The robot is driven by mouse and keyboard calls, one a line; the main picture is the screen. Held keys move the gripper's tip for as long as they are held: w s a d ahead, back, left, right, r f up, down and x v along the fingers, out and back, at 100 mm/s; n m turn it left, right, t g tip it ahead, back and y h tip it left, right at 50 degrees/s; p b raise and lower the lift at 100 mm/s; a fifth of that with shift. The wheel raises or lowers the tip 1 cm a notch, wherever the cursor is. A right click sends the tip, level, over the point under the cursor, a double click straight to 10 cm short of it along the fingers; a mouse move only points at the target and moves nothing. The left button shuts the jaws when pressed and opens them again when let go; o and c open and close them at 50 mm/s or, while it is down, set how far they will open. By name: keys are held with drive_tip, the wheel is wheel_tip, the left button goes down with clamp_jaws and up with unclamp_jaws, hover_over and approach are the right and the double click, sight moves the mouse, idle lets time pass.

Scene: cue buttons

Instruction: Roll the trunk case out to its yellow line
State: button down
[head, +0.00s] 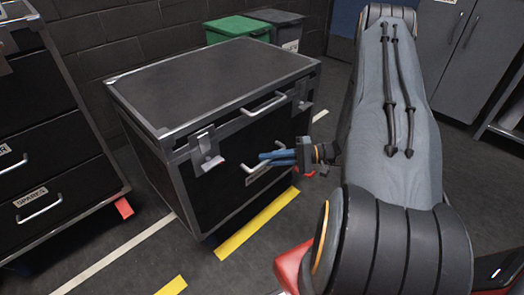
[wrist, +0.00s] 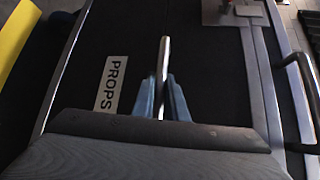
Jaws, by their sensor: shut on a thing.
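The trunk case (head: 215,85), black with metal edges, stands on the floor in the middle of the head view. Its front has an upper handle, latches and a lower bar handle (wrist: 163,60). A PROPS label (wrist: 111,84) is beside that handle in the wrist view. My gripper (head: 268,158) is at the front face, its blue fingers shut on the lower handle. The yellow line (head: 257,224) is on the floor just in front of the case, with a gap before another yellow piece (head: 172,287). The fingers and arm hide part of the front.
A dark drawer cabinet (head: 50,150) with a SPARES label stands at the left. Green (head: 238,28) and grey (head: 283,28) bins stand behind the case by the brick wall. Grey lockers (head: 455,50) are at the back right. A white floor line (head: 115,255) runs between cabinet and case.

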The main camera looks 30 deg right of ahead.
drive_tip(key=shift+s+d, duration=0.1)
drive_tip(key=shift+s, duration=0.05)
drive_tip(key=c, duration=1.8)
unclamp_jaws()
drive_tip(key=shift+o, duration=0.2)
drive_tip(key=p+v, duration=0.1)
drive_tip(key=v, duration=0.7)
